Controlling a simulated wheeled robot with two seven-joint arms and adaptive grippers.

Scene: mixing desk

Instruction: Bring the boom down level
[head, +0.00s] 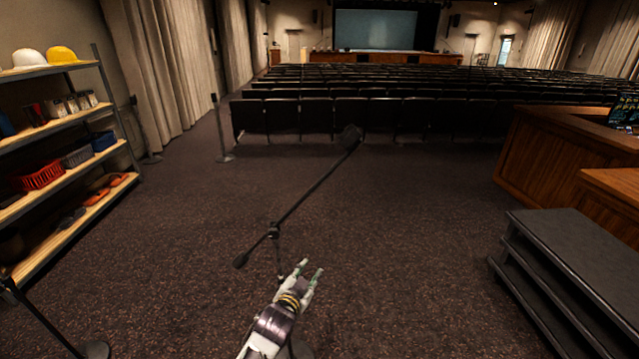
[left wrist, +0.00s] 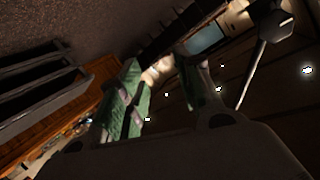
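A black boom (head: 315,188) is tilted on its stand, its low end with a dark counterweight (head: 240,262) at the lower left and its high end with a dark microphone head (head: 350,135) at the upper right. It crosses the stand at a clamp (head: 273,231). My left gripper (head: 311,268) is to the right of the stand in the picture, apart from the boom, with its fingers spread and nothing between them. In the left wrist view the green-padded fingers (left wrist: 163,75) are apart; the boom (left wrist: 250,78) and microphone head (left wrist: 266,28) show at upper right. My right gripper is not in view.
A shelf unit (head: 70,147) with helmets and bins stands at left. Dark steps (head: 565,245) and a wooden desk (head: 540,150) stand at right. Seat rows (head: 340,115) lie beyond. Another stand's base (head: 95,350) is at lower left. Carpet around the boom is clear.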

